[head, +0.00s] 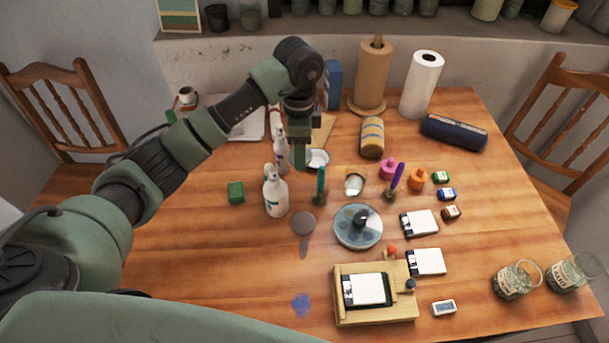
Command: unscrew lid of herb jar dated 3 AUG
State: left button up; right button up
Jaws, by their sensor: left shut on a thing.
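Two glass jars with greenish contents, a left one (513,283) and a right one (570,275), stand at the table's right front corner. No date is readable on either. My left gripper (303,158) reaches down over the back middle of the table, far from these jars. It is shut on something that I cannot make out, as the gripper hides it. A small round white-topped thing (319,158) shows right beside its fingers; I cannot tell whether they touch. My right gripper is not in view.
White bottles (275,195), a palette dish (358,238), a wooden stand (345,310), paint pots (417,180) and white cards (426,262) crowd the wooden table. Paper rolls (421,85) stand behind. The left front of the table (220,260) is mostly clear.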

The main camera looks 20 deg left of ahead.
aim_at(300, 184)
pick_arm(q)
notch_tip(300, 184, down, 10)
jog(key=shift+s+r+p, duration=0.1)
jog(key=shift+p, duration=0.25)
jog(key=shift+f, duration=0.25)
jog(key=shift+f, duration=0.1)
jog(key=o, duration=1.6)
jog(key=shift+c, duration=0.2)
